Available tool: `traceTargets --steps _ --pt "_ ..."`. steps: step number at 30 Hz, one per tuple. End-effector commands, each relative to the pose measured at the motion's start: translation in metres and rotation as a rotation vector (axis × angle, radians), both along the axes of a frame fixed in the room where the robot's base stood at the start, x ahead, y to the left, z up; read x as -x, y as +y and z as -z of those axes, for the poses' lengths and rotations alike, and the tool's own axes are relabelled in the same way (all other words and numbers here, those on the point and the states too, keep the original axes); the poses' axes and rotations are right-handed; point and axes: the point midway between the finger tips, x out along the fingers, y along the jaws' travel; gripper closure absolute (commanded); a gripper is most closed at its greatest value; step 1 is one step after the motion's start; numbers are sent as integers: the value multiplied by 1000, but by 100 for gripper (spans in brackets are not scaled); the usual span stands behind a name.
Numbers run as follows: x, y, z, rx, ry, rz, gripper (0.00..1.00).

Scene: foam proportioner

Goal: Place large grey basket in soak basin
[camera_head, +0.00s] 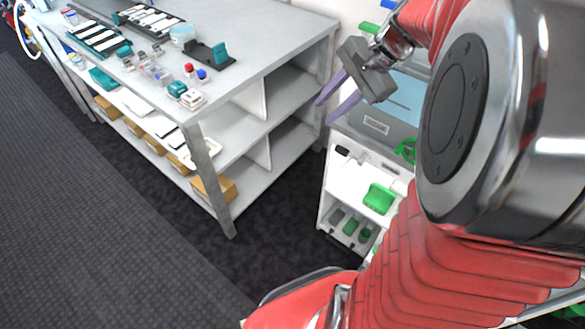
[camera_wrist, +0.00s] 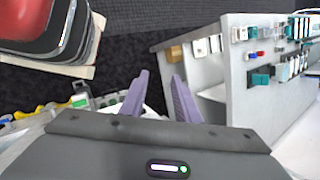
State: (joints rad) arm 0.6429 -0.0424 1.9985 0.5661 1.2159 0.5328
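My gripper (camera_head: 325,111) has two purple fingers, held apart with nothing between them. They also show apart and empty in the wrist view (camera_wrist: 159,76). In the head view the gripper is in front of a grey box-like unit (camera_head: 384,130) with a light blue surface (camera_head: 405,97) and a small label on its front. This may be the soak basin, but I cannot be sure. My arm covers its right side. I cannot make out a large grey basket in either view.
A grey workbench (camera_head: 265,50) with shelves stands at the left, holding racks, small bottles and brown boxes (camera_head: 215,188). A white shelf unit (camera_head: 345,180) below the grey unit holds green containers (camera_head: 379,198). Dark floor (camera_head: 110,220) is open at lower left.

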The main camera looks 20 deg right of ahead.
Motion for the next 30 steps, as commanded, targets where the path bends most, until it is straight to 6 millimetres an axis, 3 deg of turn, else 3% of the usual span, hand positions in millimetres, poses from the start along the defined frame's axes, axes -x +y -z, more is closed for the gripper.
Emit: traceTargets --steps 3,12,30 --pt "12 27 -4 91 -27 -118 71" --pt "46 78 -6 315 -104 -415 71" --pt "114 139 -1 754 -321 -1006 71"
